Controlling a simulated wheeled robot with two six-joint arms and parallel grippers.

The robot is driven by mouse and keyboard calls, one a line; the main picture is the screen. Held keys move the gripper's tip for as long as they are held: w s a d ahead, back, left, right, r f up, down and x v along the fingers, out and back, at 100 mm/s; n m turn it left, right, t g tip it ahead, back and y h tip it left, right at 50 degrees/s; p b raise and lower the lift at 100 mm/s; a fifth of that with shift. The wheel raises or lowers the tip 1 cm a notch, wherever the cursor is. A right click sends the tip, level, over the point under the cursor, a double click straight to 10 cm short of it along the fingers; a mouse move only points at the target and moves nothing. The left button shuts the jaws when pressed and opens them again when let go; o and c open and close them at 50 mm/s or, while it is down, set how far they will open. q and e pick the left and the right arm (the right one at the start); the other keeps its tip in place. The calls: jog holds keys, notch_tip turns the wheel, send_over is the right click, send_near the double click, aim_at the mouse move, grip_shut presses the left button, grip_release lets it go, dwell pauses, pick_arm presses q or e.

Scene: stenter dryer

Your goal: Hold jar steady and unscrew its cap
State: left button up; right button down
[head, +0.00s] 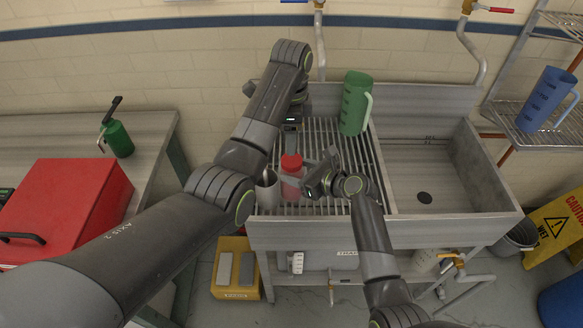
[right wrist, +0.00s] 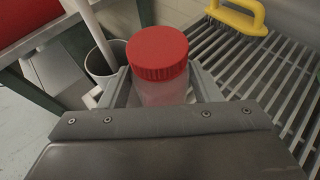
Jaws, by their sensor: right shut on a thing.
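The jar (head: 290,190) has a clear, pinkish body and a red cap (head: 291,163). It stands upright over the slatted drainboard of the sink. My right gripper (head: 296,186) is shut on the jar's body from the right. In the right wrist view the jar (right wrist: 163,92) sits between its two fingers, and the ribbed red cap (right wrist: 158,52) is clear above them. My left gripper (head: 291,138) points down just behind the cap in the head view. Its fingers are small and seen nearly edge-on, so their opening cannot be told.
A grey cup (head: 268,191) stands close left of the jar. A green pitcher (head: 354,104) is at the back of the drainboard (head: 330,135). A yellow-handled brush (right wrist: 240,14) shows in the right wrist view. The sink basin (head: 425,175) at right is empty.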

aim_at(292, 160)
pick_arm(q)
jog(key=m, duration=1.3)
jog(key=shift+r, duration=0.1)
jog(key=shift+f, duration=4)
